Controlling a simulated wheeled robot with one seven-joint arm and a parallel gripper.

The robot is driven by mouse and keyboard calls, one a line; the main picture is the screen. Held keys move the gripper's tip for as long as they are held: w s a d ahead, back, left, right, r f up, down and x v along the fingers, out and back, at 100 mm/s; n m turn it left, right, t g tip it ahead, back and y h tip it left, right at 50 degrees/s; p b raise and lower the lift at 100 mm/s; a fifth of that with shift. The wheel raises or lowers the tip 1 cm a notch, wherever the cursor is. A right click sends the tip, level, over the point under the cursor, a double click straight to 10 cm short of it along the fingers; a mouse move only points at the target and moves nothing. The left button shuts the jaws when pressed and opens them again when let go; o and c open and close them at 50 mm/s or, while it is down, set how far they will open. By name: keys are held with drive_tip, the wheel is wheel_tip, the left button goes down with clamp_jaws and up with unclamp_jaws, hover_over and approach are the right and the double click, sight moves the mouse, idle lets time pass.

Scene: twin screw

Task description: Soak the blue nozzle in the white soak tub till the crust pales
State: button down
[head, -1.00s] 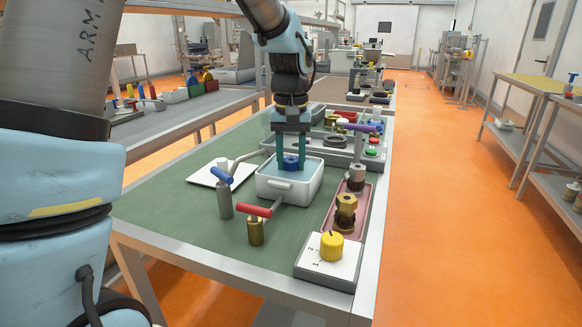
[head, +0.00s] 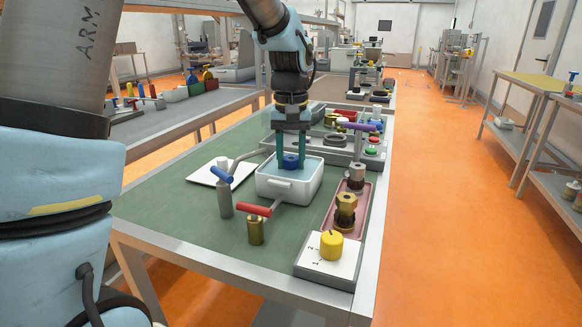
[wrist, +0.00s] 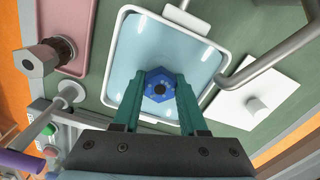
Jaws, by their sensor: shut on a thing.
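The white soak tub (head: 289,190) stands on the green bench top with pale blue liquid inside; it fills the middle of the wrist view (wrist: 111,75). The blue nozzle (head: 291,161) is inside the tub's rim, between my fingers. In the wrist view the nozzle (wrist: 160,77) is six-sided with a dark centre hole and small paler specks. How deep it sits in the liquid is hard to tell. My gripper (head: 291,152) points down with its teal fingers closed on the nozzle's sides. The wrist view shows both fingertips (wrist: 160,92) against it.
A red-handled tap (head: 255,211) and a blue-handled tap (head: 222,175) stand left and in front of the tub. A pink tray (head: 331,222) with brass and steel fittings lies right. A yellow knob (head: 331,244) sits at the front corner. A white plate (head: 203,177) lies left.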

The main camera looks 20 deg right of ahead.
drive_tip(key=shift+r+p, duration=3.45)
drive_tip(key=shift+r, duration=0.75)
